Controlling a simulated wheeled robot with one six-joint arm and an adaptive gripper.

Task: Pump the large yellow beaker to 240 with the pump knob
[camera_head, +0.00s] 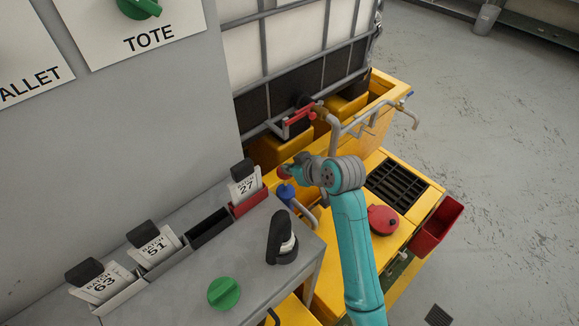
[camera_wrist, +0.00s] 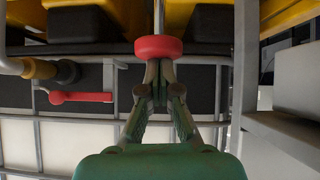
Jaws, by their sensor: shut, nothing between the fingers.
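A red round knob (camera_wrist: 158,47) on a thin upright rod shows in the wrist view, right beyond my fingertips. It is probably the small red part (camera_head: 284,172) at the end of my arm in the head view. My gripper (camera_wrist: 157,78) is shut and empty, its fingertips close together just at the knob; I cannot tell whether they touch it. In the head view my gripper (camera_head: 293,170) is small and partly hidden by my wrist. I cannot make out a large yellow beaker or any level reading in either view.
A caged white tank (camera_head: 290,40) stands behind, with a red valve handle (camera_head: 296,121) and a grey pipe (camera_head: 350,125). A grey console (camera_head: 185,290) holds batch cards, a black knob (camera_head: 282,240) and a green knob (camera_head: 224,292). A red lid (camera_head: 382,219) sits on the yellow deck.

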